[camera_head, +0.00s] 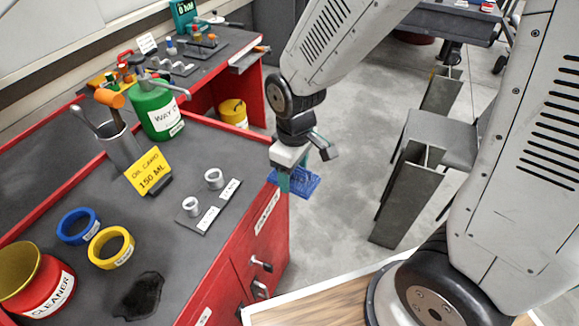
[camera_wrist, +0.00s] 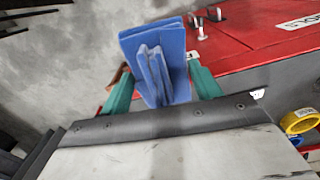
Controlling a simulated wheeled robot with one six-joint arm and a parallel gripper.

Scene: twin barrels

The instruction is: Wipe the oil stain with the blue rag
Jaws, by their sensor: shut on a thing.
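My gripper (camera_wrist: 160,95) is shut on the blue rag (camera_wrist: 152,50), which sits folded between the two green fingers in the wrist view. In the head view, the rag (camera_head: 299,180) shows below my gripper, beyond the red cabinet's right side and above the floor. The oil stain (camera_head: 141,297) is a dark, irregular patch on the grey bench top near the front edge. My gripper is to the right of the stain and apart from it.
A yellow ring (camera_head: 111,248) and a blue ring (camera_head: 78,226) lie behind the stain. The red cleaner pot (camera_head: 38,285) stands left of it. A yellow card (camera_head: 150,172), metal cup (camera_head: 119,150) and green can (camera_head: 158,110) stand farther back. Grey beams (camera_head: 405,195) stand on the floor at right.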

